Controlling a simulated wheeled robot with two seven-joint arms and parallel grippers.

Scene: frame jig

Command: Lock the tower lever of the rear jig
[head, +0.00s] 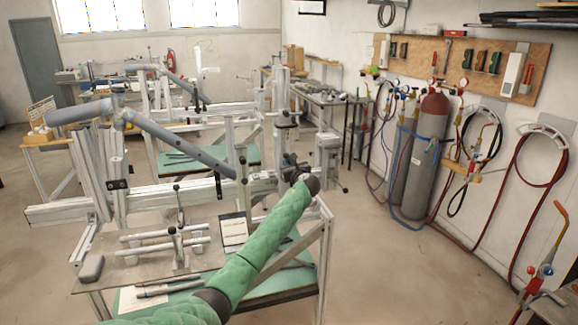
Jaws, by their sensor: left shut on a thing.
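The nearer jig is a frame of aluminium rails (150,195) that carries a grey-blue tube (180,148) sloping down to the right. An upright tower (281,110) stands at its right end. My left arm, in a green sleeve, reaches up from the bottom. My left gripper (291,164) is at the low part of this tower, shut on a small dark part that appears to be the tower lever. The wrist and fingers hide most of the lever, so its angle cannot be read. My right gripper is out of view.
A second jig (165,85) with a similar tube stands behind. A low bench (150,255) with clamps and rods lies in front. Gas cylinders (421,155) and hoses stand along the right wall. The floor (400,270) right of the jig is clear.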

